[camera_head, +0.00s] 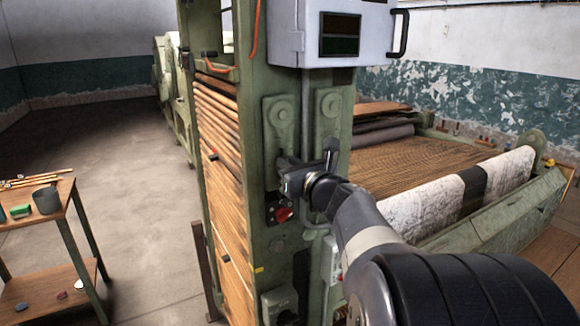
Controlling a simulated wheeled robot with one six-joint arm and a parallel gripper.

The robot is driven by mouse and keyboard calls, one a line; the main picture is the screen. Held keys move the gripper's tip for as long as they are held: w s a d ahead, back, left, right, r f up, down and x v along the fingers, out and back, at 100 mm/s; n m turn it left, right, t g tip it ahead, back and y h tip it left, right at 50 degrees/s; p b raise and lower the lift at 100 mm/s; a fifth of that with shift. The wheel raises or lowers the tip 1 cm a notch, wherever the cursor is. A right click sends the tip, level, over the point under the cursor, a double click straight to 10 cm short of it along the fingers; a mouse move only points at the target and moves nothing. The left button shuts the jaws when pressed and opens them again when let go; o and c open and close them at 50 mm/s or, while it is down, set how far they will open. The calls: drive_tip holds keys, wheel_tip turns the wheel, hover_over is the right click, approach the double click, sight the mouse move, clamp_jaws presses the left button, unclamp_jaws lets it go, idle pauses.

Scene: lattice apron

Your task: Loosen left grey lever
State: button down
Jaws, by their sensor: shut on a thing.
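The green machine post (310,85) stands upright in the middle of the head view. It carries two grey-green plates side by side, each with a round boss: the left plate (281,112) and the right plate (330,105). My gripper (284,164) is at the lower part of the left plate, with its jaws shut on the left grey lever. My gripper and wrist hide most of that lever, so its angle cannot be told.
A red switch (284,214) sits on the post just below my gripper. A grey box (345,35) with a dark handle overhangs above. A wooden slatted panel (222,130) flanks the post. A small table (60,215) stands left, with open floor between.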

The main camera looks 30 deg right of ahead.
drive_tip(key=shift+a+f+n+b, duration=0.15)
drive_tip(key=shift+a+n+b, duration=0.05)
drive_tip(key=shift+n+b, duration=1.9)
drive_tip(key=shift+a+f+n+b, duration=0.1)
drive_tip(key=shift+a+n+b, duration=0.1)
drive_tip(key=shift+n+b, duration=1.8)
drive_tip(key=shift+a+f+n+b, duration=0.2)
drive_tip(key=shift+n+b, duration=1.5)
drive_tip(key=shift+b, duration=0.75)
drive_tip(key=shift+r, duration=0.15)
drive_tip(key=c, duration=1.5)
unclamp_jaws()
drive_tip(key=shift+d, duration=0.1)
drive_tip(key=shift+o, duration=0.2)
drive_tip(key=shift+w+f, duration=0.15)
drive_tip(key=shift+f, duration=0.05)
drive_tip(key=shift+w, duration=0.1)
